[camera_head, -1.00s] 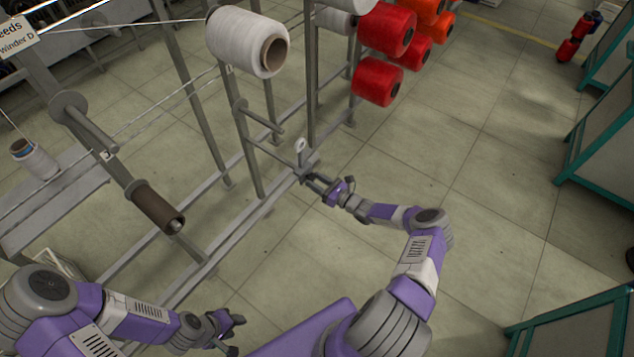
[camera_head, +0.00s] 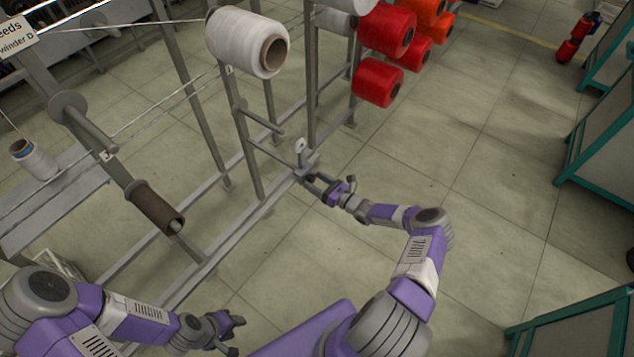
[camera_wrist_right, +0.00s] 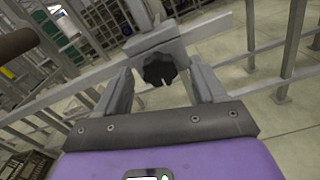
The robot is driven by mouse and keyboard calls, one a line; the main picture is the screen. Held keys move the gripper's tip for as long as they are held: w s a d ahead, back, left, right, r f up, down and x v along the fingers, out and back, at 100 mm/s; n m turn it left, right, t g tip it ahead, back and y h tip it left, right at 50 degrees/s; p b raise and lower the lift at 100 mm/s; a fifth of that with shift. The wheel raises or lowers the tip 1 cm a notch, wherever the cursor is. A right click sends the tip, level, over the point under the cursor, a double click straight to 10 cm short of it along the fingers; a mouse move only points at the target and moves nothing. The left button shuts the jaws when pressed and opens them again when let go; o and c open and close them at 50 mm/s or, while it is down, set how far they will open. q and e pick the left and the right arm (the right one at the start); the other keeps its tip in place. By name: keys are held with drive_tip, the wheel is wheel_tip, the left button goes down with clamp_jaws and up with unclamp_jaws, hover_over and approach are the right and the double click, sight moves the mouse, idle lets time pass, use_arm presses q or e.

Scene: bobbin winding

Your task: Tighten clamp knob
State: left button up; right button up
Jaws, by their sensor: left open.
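The clamp knob (camera_wrist_right: 160,70) is black and lobed, with a pale mark at its lower edge. It sits on a grey clamp block (camera_wrist_right: 158,38) on a rail in the right wrist view. My right gripper (camera_wrist_right: 163,75) is open, with one finger on each side of the knob and a visible gap to each. In the head view, my right gripper (camera_head: 311,181) is at the clamp (camera_head: 303,165) on the creel frame, and the knob itself cannot be made out there. My left gripper (camera_head: 237,335) is open and empty at the lower left, away from the clamp.
A metal creel frame (camera_head: 243,150) runs diagonally past the clamp. It carries a large white bobbin (camera_head: 240,42) and several red and orange bobbins (camera_head: 378,84). A brown tube (camera_head: 155,207) stands out on a spindle at the left.

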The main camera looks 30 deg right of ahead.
drive_tip(key=p+v, duration=0.2)
drive_tip(key=v, duration=0.5)
drive_tip(key=shift+s, duration=0.25)
idle(0.5)
